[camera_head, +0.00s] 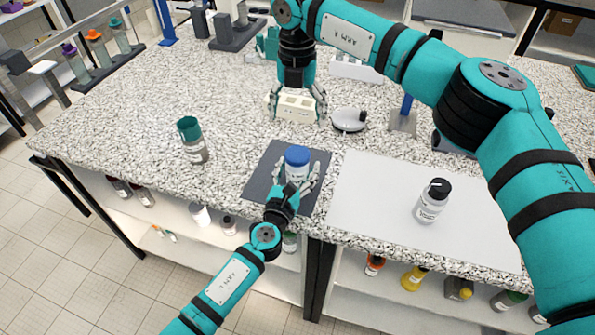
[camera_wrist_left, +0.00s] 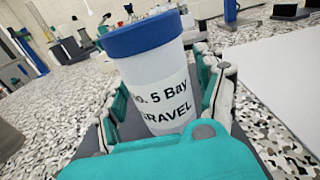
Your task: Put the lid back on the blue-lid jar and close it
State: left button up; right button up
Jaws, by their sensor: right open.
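The blue-lid jar (camera_head: 297,170) stands upright on a dark mat. Its blue lid (camera_head: 297,155) sits on top. In the left wrist view the white jar (camera_wrist_left: 165,98) reads "No. 5 Bay GRAVEL", and the blue lid (camera_wrist_left: 145,34) covers its mouth. Whether the lid is tight cannot be told. My left gripper (camera_head: 297,178) has its fingers on both sides of the jar body, below the lid, and seems shut on it. My right gripper (camera_head: 297,106) is open and points down behind the jar, apart from it, by a pale box.
The dark mat (camera_head: 256,178) lies near the front edge. A black-capped jar (camera_head: 432,202) stands on the white sheet (camera_head: 375,190) at right. A green-topped jar (camera_head: 193,142) stands at left. A scale-like dish (camera_head: 348,119) is right of my right gripper. The left worktop is mostly clear.

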pick_arm(q)
jog(key=shift+o, duration=0.2)
jog(key=shift+s, duration=0.1)
jog(key=v, duration=1.1)
jog(key=shift+s+a, duration=0.15)
jog(key=shift+s, duration=0.2)
